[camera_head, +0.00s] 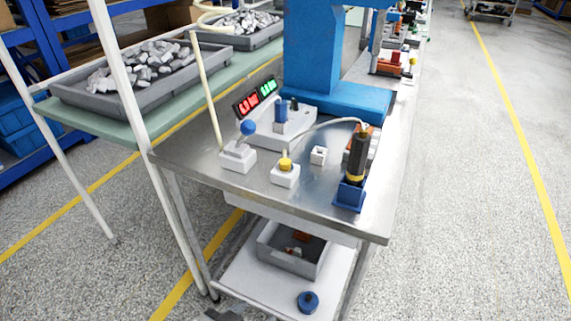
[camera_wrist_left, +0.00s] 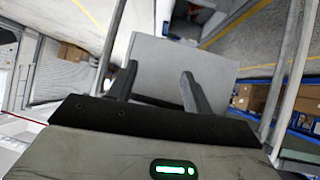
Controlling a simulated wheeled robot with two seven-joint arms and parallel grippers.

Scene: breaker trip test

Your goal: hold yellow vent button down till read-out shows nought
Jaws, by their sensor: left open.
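The yellow vent button (camera_head: 285,163) sits on a small white box (camera_head: 285,178) near the front of the metal bench. It stands raised with nothing touching it. The read-out has a red display (camera_head: 247,104) and a green display (camera_head: 268,88) behind it; their digits are too small to read surely. My left gripper (camera_wrist_left: 157,80) shows in the left wrist view with its two dark fingers apart and nothing between them. It is away from the button, which that view does not show. My right gripper is in neither view.
A blue-knobbed lever (camera_head: 248,128) stands left of the button, and a small white block (camera_head: 318,155) to its right. A black-and-yellow cylinder (camera_head: 357,155) stands in a blue holder (camera_head: 349,195) farther right. A blue press column (camera_head: 313,50) rises behind. A grey bin (camera_head: 290,265) sits on the lower shelf.

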